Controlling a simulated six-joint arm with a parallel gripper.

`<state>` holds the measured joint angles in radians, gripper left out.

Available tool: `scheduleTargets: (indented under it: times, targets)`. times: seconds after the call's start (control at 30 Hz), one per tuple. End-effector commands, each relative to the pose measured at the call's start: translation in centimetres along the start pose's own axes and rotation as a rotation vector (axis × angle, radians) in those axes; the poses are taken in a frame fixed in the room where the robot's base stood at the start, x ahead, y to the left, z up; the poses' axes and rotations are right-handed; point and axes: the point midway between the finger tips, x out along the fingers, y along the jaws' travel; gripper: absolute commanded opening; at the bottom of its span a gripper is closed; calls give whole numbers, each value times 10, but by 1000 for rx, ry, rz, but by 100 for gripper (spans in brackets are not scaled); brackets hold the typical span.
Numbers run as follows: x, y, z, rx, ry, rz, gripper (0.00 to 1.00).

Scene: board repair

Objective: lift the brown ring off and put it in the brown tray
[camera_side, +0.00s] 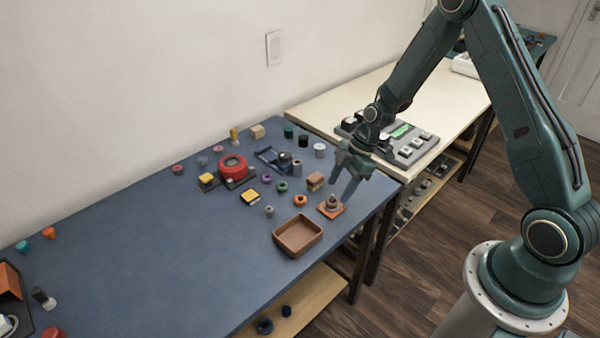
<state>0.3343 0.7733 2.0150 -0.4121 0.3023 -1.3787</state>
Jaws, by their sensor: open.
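The brown tray (281,238) is an open, empty, shallow box near the front edge of the blue table. Just behind and to its right stands a small brown-orange square base (338,212) with a greyish stacked piece (332,202) on it. The piece is too small to tell which part is the brown ring. My gripper (342,193) points down with its fingers apart and nothing seen between them. It hangs just above and to the right of that piece; I cannot tell whether they touch.
A brown block (315,181), an orange ring (300,200) and a green ring (282,187) lie close by. A red round part on a dark base (233,168) stands further left. A grey button panel (410,150) lies behind my gripper. The table's left middle is clear.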

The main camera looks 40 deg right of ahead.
Motion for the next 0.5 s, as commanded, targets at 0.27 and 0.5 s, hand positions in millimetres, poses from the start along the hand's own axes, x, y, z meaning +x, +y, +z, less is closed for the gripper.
scheduleTargets:
  times: [0.27, 0.5]
  targets:
    - [31, 0, -1, 0, -1, -3, 55]
    - [41, 0, -1, 0, -2, -1, 55]
